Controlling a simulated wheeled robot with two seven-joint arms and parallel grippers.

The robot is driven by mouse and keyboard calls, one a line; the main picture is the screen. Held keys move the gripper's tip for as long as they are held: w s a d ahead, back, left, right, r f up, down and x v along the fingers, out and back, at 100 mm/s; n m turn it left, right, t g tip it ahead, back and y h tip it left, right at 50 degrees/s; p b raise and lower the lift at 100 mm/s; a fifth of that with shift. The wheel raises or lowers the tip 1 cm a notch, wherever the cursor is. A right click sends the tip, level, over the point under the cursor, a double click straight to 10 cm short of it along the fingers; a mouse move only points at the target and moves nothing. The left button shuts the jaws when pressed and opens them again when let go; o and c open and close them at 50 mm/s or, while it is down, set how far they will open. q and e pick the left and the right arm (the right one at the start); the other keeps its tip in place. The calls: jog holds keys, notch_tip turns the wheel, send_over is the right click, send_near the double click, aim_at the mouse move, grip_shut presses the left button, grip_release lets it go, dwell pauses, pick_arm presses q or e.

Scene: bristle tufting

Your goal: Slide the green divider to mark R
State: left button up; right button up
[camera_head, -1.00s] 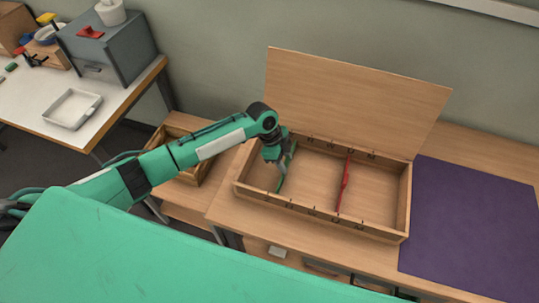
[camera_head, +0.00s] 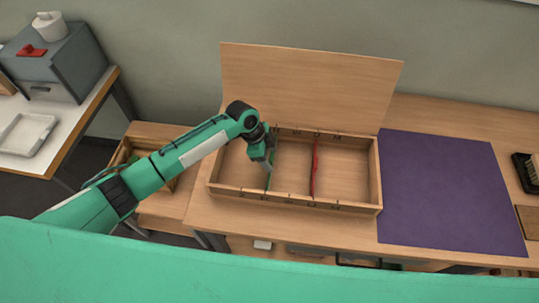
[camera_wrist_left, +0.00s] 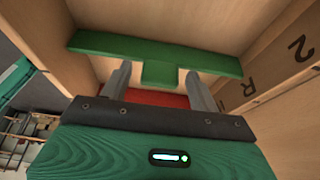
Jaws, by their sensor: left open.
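The green divider (camera_head: 272,168) stands across the open wooden box (camera_head: 294,201), left of the red divider (camera_head: 314,170). My left gripper (camera_head: 267,158) is down in the box at the green divider. In the left wrist view the green divider (camera_wrist_left: 105,44) lies across the picture. Its tab (camera_wrist_left: 160,75) is between the two separated fingers of my left gripper (camera_wrist_left: 158,88), with gaps at both sides. An R mark (camera_wrist_left: 250,87) shows on the box wall at the right, beside another mark (camera_wrist_left: 298,50). The marks in the head view are too small to read surely.
The box's raised lid (camera_head: 310,85) stands behind it. A purple mat (camera_head: 450,190) lies to the right, with a dark brush (camera_head: 527,170) beyond it. A grey cabinet (camera_head: 60,65) and a white tray (camera_head: 28,135) are on the left table.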

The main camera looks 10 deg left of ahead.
pick_arm(q)
jog(key=b+v, duration=0.3)
jog(key=v, duration=1.1)
jog(key=shift+d+f, duration=0.1)
